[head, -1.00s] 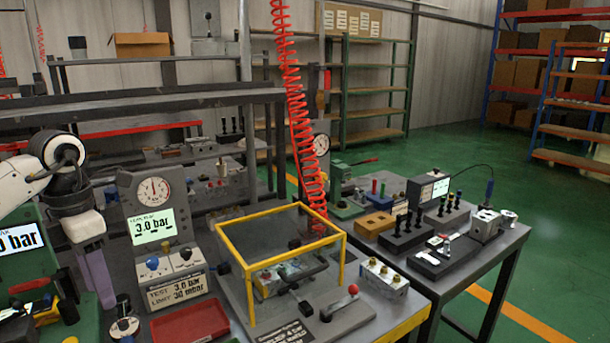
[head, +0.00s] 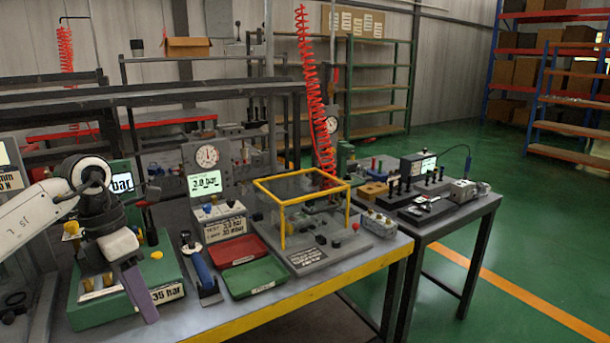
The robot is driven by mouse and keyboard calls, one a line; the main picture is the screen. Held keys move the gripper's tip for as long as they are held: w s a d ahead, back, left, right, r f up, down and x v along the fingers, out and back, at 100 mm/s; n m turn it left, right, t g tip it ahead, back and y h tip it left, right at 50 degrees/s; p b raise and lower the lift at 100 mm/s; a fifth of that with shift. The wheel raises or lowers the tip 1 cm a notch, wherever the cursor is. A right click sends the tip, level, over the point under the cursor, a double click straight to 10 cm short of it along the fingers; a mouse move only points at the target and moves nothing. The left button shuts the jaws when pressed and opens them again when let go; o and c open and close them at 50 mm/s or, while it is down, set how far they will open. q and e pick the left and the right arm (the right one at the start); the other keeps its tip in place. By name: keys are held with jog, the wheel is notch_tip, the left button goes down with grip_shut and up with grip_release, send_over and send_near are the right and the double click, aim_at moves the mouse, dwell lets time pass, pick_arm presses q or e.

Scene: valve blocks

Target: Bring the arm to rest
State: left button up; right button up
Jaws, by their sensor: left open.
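My left arm comes in from the left. My left gripper (head: 140,292) is open, pointing down in front of the green block station (head: 105,312) at the left of the bench. I see nothing held in it, and its far finger is largely hidden. I cannot tell whether it touches the station. My right gripper is not in view.
The bench holds a blue-handled tool (head: 200,272), a red tray (head: 226,250), a green tray (head: 254,276), a gauge station (head: 206,170) and a yellow-framed fixture (head: 302,190). A second table (head: 455,212) stands right. Green floor (head: 545,225) is clear beyond.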

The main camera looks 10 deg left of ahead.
pick_arm(q)
jog(key=s+d+f+h, duration=0.1)
jog(key=d+f+h, duration=0.2)
jog(key=d, duration=0.6)
jog(key=s+d+f+h, duration=0.1)
jog(key=d+f+h, duration=0.25)
jog(key=d, duration=0.65)
jog(key=s+d+r+n+t+h, duration=0.25)
jog(key=d+n+t+h, duration=0.25)
jog(key=d+n+h, duration=0.7)
jog(key=a+f+n+t+y, duration=0.3)
jog(key=f+n+t+y, duration=0.25)
jog(key=n, duration=0.45)
jog(key=a+f+n+t+y, duration=0.45)
jog(key=f+n+y, duration=0.25)
jog(key=n, duration=0.2)
jog(key=s+a+f+n+g+y, duration=0.2)
jog(key=s+f+n, duration=0.3)
jog(key=s+f, duration=0.3)
jog(key=s+a+f+n+g+y, duration=0.2)
jog(key=s+f+n+g+y, duration=0.1)
jog(key=s+f, duration=0.6)
jog(key=shift+s+a+f+n+g, duration=0.3)
jog(key=shift+f+n+g, duration=0.2)
jog(key=shift+n+g, duration=0.4)
jog(key=shift+w, duration=0.1)
jog(key=shift+c, duration=0.6)
